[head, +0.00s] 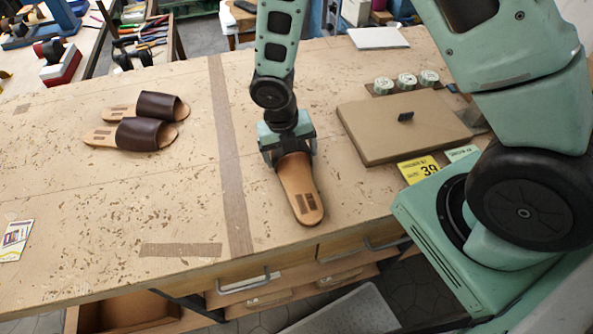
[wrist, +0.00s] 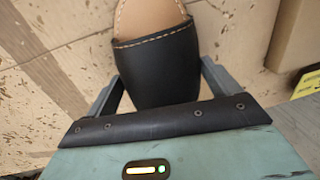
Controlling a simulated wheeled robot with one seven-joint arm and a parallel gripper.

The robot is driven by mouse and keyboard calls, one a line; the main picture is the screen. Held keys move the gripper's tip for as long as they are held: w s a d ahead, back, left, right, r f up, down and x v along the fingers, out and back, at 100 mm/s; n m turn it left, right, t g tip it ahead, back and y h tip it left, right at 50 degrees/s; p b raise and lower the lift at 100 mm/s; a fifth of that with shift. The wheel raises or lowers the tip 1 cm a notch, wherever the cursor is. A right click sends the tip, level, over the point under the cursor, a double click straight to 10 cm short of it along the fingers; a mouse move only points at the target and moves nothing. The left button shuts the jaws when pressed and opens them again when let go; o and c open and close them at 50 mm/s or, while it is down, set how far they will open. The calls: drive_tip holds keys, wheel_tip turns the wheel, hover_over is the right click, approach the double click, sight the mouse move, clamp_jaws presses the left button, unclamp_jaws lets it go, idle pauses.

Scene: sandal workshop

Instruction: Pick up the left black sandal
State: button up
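A sandal with a black strap and tan sole (head: 302,188) is on the workbench in the middle of the head view, its heel toward the front edge. In the wrist view its black strap (wrist: 158,65) fills the space between the fingers. My gripper (head: 290,153) points down over the strap end. Its fingers (wrist: 162,72) stand one on each side of the strap, very close to it. I cannot tell whether they press on it. The sandal looks to be at bench level. I see no second black sandal.
Two dark brown sandals (head: 145,133) lie at the left of the bench. A brown flat box (head: 400,128) with a dark handle is to the right, near a yellow "39" card (head: 419,169). Several small round tins (head: 406,81) stand behind it. The bench between the brown sandals and my gripper is clear.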

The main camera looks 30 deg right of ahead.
drive_tip(key=shift+r, duration=0.15)
drive_tip(key=shift+c, duration=0.5)
wheel_tip(320, 180, up, 10)
drive_tip(key=shift+f+b, duration=0.25)
drive_tip(key=shift+b, duration=0.15)
drive_tip(key=shift+r, duration=0.15)
